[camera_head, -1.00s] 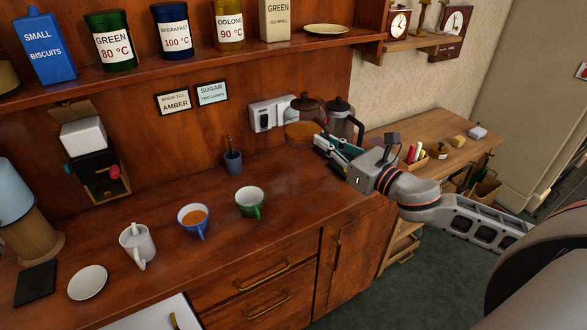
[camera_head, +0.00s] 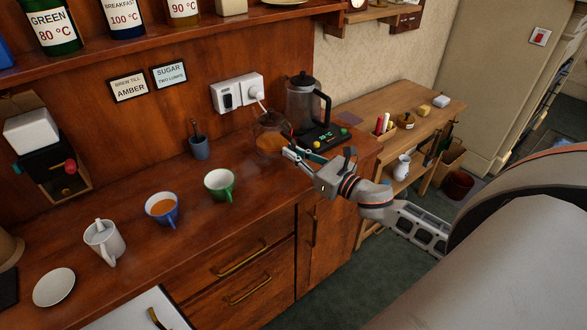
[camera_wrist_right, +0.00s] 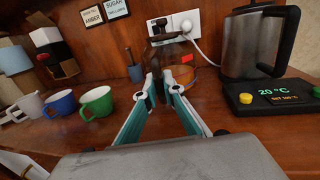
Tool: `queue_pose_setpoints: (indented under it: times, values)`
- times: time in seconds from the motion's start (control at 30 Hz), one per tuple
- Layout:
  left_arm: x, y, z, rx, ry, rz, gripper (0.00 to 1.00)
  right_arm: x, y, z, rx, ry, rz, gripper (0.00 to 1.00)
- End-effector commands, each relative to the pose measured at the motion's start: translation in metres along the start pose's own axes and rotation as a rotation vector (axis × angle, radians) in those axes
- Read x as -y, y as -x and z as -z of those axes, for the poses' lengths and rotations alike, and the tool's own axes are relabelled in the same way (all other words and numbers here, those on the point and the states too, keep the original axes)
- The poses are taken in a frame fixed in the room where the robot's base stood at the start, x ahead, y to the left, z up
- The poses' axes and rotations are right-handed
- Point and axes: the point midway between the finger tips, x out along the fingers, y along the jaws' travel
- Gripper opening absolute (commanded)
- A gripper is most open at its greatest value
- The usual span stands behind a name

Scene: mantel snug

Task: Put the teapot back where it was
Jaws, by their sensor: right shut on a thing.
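The teapot (camera_head: 271,143) is a see-through glass pot with amber tea low in it, at the back of the wooden counter, left of the kettle. It also shows in the right wrist view (camera_wrist_right: 181,78), straight beyond the fingers. My right gripper (camera_head: 288,151) reaches in from the right and is shut on the teapot at its near side. Its teal fingers (camera_wrist_right: 162,88) stand close together in the wrist view; the handle between them is hard to make out. The teapot looks upright, at or close above the counter; I cannot tell if it touches. My left gripper is out of view.
The kettle (camera_head: 302,101) stands on its black base (camera_head: 325,137) close right of the teapot. A wall socket (camera_head: 237,92) is behind. A green cup (camera_head: 219,184), blue cup (camera_head: 162,208) and white mug (camera_head: 104,241) stand left. Counter between teapot and green cup is clear.

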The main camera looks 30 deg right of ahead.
Motion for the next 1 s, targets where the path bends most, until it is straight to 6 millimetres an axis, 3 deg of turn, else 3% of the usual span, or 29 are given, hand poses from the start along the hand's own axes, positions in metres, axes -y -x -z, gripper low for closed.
queue_pose_setpoints:
  times: [0.17, 0.43, 0.7, 0.8, 1.0]
  values:
    - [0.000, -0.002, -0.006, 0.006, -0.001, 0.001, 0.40, 0.000, 0.000, 0.008, 0.006, 0.001, -0.001, 0.00]
    - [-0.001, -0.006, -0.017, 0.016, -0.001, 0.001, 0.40, 0.000, 0.001, 0.040, 0.005, -0.001, 0.001, 0.00]
    - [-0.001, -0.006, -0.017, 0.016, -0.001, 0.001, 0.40, 0.000, 0.001, 0.044, 0.005, 0.002, -0.002, 0.00]
    - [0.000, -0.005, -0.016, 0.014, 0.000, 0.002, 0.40, 0.000, 0.002, 0.047, 0.000, 0.001, 0.000, 0.25]
    - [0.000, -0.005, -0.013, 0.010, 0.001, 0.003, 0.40, 0.000, 0.002, 0.047, 0.000, 0.001, 0.000, 0.25]
